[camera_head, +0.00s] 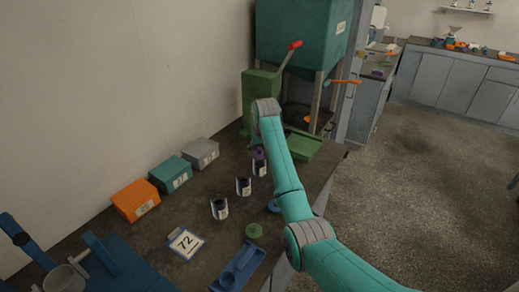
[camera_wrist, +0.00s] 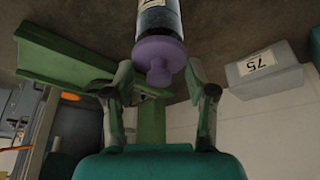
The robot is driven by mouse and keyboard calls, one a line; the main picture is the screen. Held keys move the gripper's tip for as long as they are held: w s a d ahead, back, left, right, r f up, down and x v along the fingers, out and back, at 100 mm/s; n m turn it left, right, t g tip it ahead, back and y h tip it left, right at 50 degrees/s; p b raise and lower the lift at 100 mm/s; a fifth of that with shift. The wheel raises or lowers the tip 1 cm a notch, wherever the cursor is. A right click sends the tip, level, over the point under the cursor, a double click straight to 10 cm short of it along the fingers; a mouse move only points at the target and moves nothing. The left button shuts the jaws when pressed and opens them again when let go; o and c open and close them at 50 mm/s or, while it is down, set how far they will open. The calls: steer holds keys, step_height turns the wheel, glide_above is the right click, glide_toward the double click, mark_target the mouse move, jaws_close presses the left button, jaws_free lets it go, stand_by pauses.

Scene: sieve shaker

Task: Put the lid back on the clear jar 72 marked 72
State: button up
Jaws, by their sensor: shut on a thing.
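A purple lid (camera_wrist: 158,52) with a knob sits at the mouth of a dark-filled clear jar (camera_wrist: 158,18); it also shows in the head view (camera_head: 259,154). My gripper (camera_wrist: 162,72) has its fingers on both sides of the lid and is shut on it. Whether the lid is fully seated I cannot tell. This jar (camera_head: 260,168) is the farthest of three in a row; its label is too small to read. The middle jar (camera_head: 243,187) and nearest jar (camera_head: 219,209) stand open. A card marked 72 (camera_head: 185,243) lies near the front of the bench.
A green lid (camera_head: 253,230) and a blue lid (camera_head: 273,206) lie right of the jars, near a blue tray (camera_head: 238,268). Orange (camera_head: 135,200), teal (camera_head: 171,174) and grey (camera_head: 201,153) labelled boxes line the wall. A green machine (camera_head: 262,97) stands behind my gripper.

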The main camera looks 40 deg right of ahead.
stand_by(0.3)
steer(key=o, duration=1.2)
steer(key=shift+r, duration=0.1)
steer(key=shift+r, duration=3.4)
jaws_close()
steer(key=shift+f, duration=0.1)
